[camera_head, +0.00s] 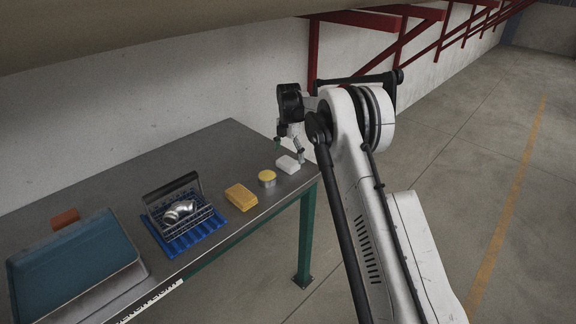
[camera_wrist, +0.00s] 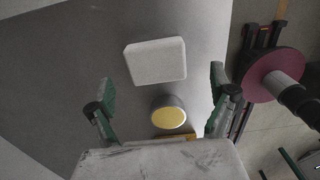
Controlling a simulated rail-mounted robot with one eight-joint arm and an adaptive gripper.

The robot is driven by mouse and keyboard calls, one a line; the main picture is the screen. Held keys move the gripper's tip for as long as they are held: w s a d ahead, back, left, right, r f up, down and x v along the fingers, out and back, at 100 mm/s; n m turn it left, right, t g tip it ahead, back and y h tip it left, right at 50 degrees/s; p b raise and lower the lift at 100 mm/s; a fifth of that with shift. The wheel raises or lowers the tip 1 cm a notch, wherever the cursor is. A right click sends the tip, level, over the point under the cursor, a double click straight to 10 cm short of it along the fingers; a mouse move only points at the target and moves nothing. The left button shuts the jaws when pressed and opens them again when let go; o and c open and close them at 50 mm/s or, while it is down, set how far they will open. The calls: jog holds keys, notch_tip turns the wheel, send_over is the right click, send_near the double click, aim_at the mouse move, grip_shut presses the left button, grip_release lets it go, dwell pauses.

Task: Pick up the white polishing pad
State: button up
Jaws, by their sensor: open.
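The white polishing pad (camera_head: 288,164) lies flat near the right end of the grey table. In the wrist view the white pad (camera_wrist: 156,61) is a rounded rectangle ahead of my gripper, beyond the fingertips. My gripper (camera_head: 290,152) is above the table's right end, by the pad. In the wrist view my gripper (camera_wrist: 163,88) is open, with its green-tipped fingers wide apart and nothing between them gripped. The pad's upper face is fully visible in the wrist view.
A round yellow-topped tin (camera_head: 267,177) stands just left of the pad; the wrist view shows the tin (camera_wrist: 168,112) between the fingers' lines. A yellow sponge-like block (camera_head: 241,196), a blue rack (camera_head: 184,232) with a metal casting and a teal-lidded case (camera_head: 75,265) sit further left. The table's rear is clear.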

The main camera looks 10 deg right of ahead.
aim_at(288, 161)
jog(key=shift+w+a+f, duration=0.1)
jog(key=shift+w+f, duration=0.05)
jog(key=shift+f, duration=1.05)
jog(key=shift+w+f, duration=0.1)
jog(key=shift+f, duration=1.05)
jog(key=c, duration=1.1)
